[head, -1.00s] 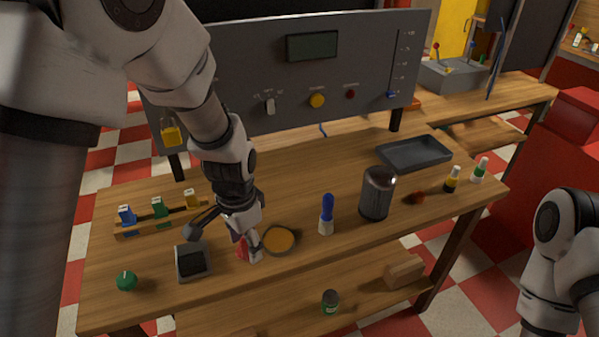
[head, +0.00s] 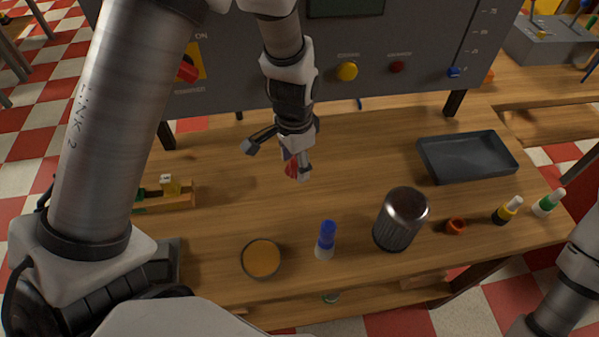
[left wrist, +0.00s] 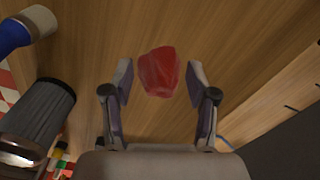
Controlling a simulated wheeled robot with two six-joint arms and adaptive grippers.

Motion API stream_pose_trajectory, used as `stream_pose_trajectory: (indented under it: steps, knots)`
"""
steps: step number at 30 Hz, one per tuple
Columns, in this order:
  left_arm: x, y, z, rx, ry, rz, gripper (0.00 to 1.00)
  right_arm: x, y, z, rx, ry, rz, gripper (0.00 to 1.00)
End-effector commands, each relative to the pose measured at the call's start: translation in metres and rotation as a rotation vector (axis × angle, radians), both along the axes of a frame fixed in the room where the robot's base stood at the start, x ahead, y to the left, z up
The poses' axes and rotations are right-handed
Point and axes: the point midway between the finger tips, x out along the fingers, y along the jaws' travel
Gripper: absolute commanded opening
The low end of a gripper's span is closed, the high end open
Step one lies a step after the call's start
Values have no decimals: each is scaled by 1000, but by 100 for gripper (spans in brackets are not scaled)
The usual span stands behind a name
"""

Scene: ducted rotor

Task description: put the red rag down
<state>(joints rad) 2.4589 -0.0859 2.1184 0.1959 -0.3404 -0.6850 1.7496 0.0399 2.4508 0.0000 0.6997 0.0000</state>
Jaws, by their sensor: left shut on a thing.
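My left gripper (head: 297,172) is shut on the red rag (head: 291,168) over the back middle of the wooden table (head: 350,150). The rag is a small crumpled bundle, partly hidden by the fingers in the head view. In the left wrist view the rag (left wrist: 160,74) shows between the two fingertips of my left gripper (left wrist: 160,85), with wood grain behind it. I cannot tell how far above the wood it is. My right arm shows at the right edge of the head view, but its gripper is out of the picture.
An orange-filled round dish (head: 262,259), a blue-capped bottle (head: 326,240) and a dark metal canister (head: 401,219) stand along the front. A grey tray (head: 467,157) lies at the back right. A control panel (head: 420,90) rises behind. The wood around the rag is clear.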

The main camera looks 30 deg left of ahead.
Motion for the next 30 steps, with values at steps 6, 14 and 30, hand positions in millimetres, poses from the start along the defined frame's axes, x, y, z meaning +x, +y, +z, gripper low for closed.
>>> stream_pose_trajectory:
  steps: [6,14,30]
  knots:
    - [-1,0,-37,0,2,1,30,0,0,4,0,-1,0,40]
    - [1,0,-57,1,-3,0,30,0,0,4,0,-1,0,40]
    - [1,0,-60,0,-2,0,83,1,0,2,0,-2,0,40]
